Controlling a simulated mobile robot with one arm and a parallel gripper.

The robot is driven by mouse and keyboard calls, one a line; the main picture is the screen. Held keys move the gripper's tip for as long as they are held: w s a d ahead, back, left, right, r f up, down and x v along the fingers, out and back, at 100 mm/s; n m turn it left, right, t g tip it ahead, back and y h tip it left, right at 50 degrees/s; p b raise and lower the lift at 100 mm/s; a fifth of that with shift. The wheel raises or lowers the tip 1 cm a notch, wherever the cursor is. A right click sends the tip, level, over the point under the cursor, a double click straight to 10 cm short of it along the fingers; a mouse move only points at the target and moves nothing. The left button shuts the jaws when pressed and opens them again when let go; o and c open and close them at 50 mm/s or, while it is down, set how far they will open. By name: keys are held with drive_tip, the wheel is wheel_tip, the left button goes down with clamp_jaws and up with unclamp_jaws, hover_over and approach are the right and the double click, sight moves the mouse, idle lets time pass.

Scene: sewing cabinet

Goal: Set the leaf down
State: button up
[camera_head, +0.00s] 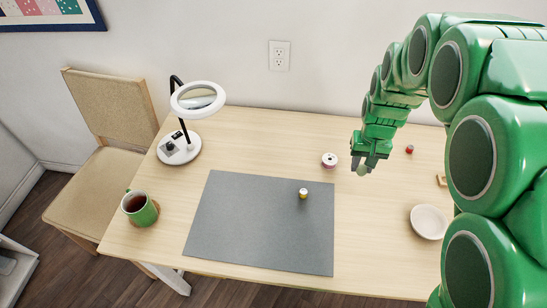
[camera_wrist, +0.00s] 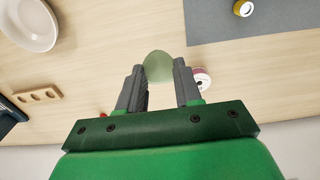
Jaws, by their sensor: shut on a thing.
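The leaf (camera_wrist: 158,66) shows as a smooth, pale green, rounded piece between my fingertips in the wrist view. In the head view the leaf (camera_head: 361,171) is a small pale green spot below the fingertips. I cannot tell its exact height above the table. My gripper also shows in the wrist view (camera_wrist: 160,85).
A pink-and-white spool (camera_head: 329,160) stands left of my gripper. A yellow spool (camera_head: 303,193) stands on the grey mat (camera_head: 240,230). A white dish (camera_head: 428,222), a small red thing (camera_head: 409,149) and a wooden block (camera_wrist: 38,96) are rightward. A ring lamp (camera_head: 180,147) and green mug (camera_head: 139,208) stand left.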

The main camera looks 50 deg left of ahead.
drive_tip(key=s+a, duration=1.5)
drive_tip(key=s, duration=0.2)
hover_over(272, 157)
drive_tip(key=f, duration=0.8)
drive_tip(key=shift+s+d+f, duration=0.3)
drive_tip(key=shift+d+f, duration=0.1)
drive_tip(key=shift+w+a+f, duration=0.2)
drive_tip(key=shift+a+f, duration=0.1)
drive_tip(key=shift+f, duration=1.65)
drive_tip(key=shift+f, duration=0.2)
drive_tip(key=o, duration=1)
